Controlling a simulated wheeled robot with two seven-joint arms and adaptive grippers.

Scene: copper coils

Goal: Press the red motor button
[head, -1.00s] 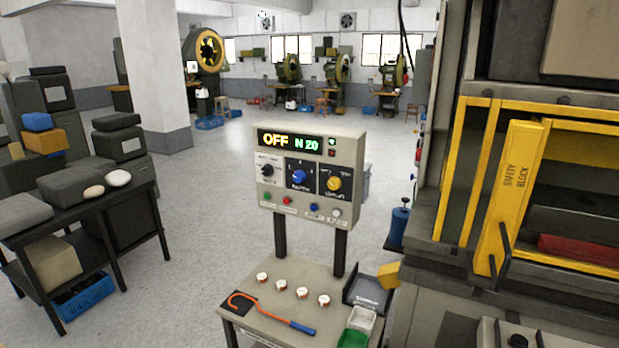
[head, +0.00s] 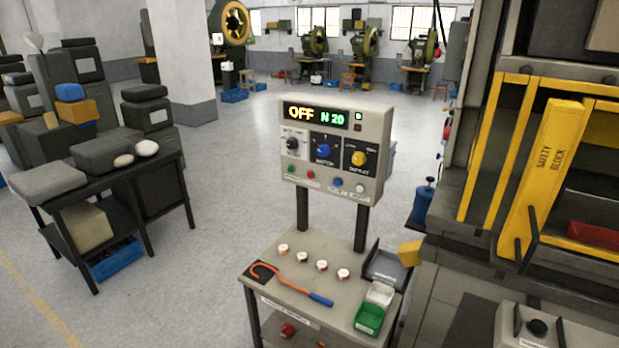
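The control panel (head: 334,150) is a pale grey box on two dark posts behind a small table. Its display (head: 316,115) reads "OFF N 20". A small red button (head: 311,175) sits in the panel's bottom row, between a green button (head: 291,169) on its left and a blue button (head: 337,182) on its right. A white button (head: 360,188) is at the right end of the row. The labels below the buttons are too small to read. Neither of my grippers is in view, and nothing covers the red button.
A large press with a yellow safety block (head: 543,170) stands at right. A dark bench (head: 125,170) stands at left. Open floor lies between.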

